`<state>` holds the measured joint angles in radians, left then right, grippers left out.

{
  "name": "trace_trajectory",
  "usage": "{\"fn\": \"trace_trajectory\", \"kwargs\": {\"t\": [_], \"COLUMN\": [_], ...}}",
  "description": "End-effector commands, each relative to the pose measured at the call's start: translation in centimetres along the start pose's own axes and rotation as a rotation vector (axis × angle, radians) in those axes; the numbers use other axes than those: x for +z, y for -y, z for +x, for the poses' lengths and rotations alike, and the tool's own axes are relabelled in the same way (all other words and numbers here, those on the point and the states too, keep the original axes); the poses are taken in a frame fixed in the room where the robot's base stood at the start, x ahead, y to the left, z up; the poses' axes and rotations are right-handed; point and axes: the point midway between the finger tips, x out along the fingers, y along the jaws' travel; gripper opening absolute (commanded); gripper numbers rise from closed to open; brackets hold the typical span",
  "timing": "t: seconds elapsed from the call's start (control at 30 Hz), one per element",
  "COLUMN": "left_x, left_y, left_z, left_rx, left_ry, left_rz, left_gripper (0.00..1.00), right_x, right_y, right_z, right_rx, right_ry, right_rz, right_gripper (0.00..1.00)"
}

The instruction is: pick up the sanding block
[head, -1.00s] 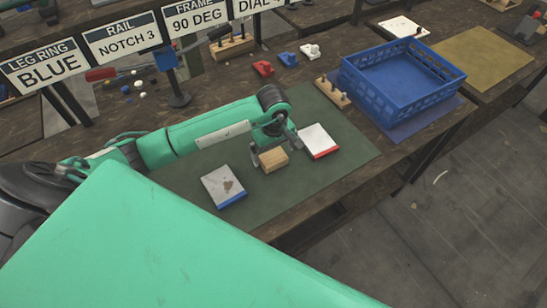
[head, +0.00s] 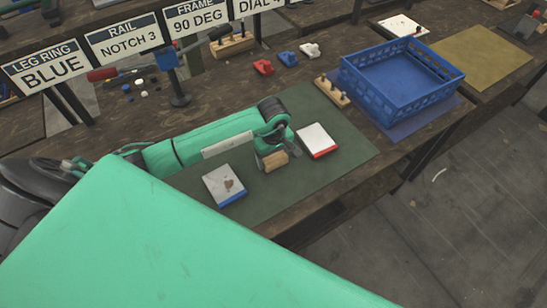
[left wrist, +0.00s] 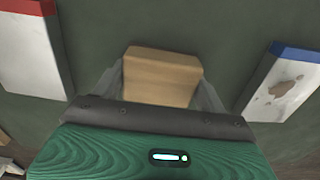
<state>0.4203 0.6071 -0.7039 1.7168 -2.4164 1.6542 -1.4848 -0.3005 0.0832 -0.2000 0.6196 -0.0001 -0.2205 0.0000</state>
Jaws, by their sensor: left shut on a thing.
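The sanding block (head: 275,161) is a small tan block over the dark green mat (head: 330,188), between two white plates. It also shows in the left wrist view (left wrist: 160,78), between the two fingers. My left gripper (head: 268,158) is shut on the block. I cannot tell whether the block touches the mat or is just above it. My left arm hides part of the mat. My right gripper is not in view.
A white plate with a red edge (head: 317,138) lies right of the block, and a stained white plate with a blue edge (head: 224,184) lies left. A blue crate (head: 403,95), a wooden peg rack (head: 332,92) and small red, blue and white parts stand behind.

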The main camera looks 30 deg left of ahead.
Motion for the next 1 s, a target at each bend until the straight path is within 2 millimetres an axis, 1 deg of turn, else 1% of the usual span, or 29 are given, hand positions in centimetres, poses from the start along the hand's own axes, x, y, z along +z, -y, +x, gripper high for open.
{"fn": "trace_trajectory", "kwargs": {"t": [0.17,0.27,0.37,0.47,0.7,0.8,0.9,1.0], "left_x": [0.0,-0.1,-0.1,-0.2,-0.1,-0.1,0.0,0.0], "left_y": [-0.1,-0.1,0.0,-0.1,-0.1,-0.1,-0.1,-0.1], "left_z": [-0.5,-1.4,-2.9,-5.3,-12.3,-14.8,-16.7,-18.2], "left_rx": [0.002,0.002,0.003,0.006,0.006,0.005,0.004,0.003], "left_ry": [0.0,-0.001,-0.003,-0.006,-0.006,-0.005,-0.002,-0.001], "left_rz": [0.0,0.0,0.001,0.002,0.001,0.001,0.001,0.0], "left_gripper": [0.51,0.51,0.51,0.51,0.51,0.51,0.51,0.51], "right_x": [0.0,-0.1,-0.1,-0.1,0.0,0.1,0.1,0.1], "right_y": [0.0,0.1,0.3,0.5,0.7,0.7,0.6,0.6], "right_z": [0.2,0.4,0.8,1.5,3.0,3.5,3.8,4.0], "right_rx": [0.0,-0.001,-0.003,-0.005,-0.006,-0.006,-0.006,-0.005], "right_ry": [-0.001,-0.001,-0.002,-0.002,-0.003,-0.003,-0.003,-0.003], "right_rz": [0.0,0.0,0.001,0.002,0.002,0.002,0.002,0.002], "right_gripper": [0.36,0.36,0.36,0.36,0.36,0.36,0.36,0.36]}}
